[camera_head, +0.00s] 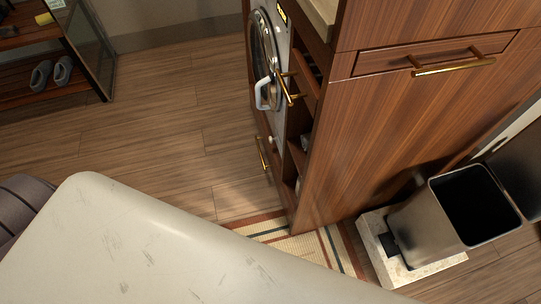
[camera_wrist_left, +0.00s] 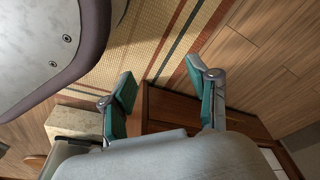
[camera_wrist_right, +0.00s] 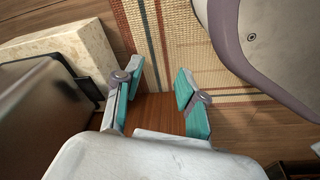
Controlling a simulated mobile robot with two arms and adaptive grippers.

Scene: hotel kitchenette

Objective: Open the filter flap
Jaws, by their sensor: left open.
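The washing machine (camera_head: 278,75) stands at the top centre of the head view, seen at a steep angle, with its round door (camera_head: 263,45) and white door handle (camera_head: 262,95). I cannot make out the filter flap; the machine's lower front is narrow and foreshortened here. My left gripper (camera_wrist_left: 163,86) is open in the left wrist view, with nothing between its green-padded fingers. My right gripper (camera_wrist_right: 154,92) is open and empty in the right wrist view. Neither gripper shows in the head view, and neither wrist view shows the machine.
A wooden cabinet (camera_head: 420,120) with gold handles borders the machine on the right. An open metal bin (camera_head: 420,228) stands on a pale stone base (camera_head: 375,240). A striped mat (camera_head: 300,245) lies before the cabinet. Wood floor (camera_head: 165,125) is clear left of the machine; a shoe rack (camera_head: 45,95) stands far left.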

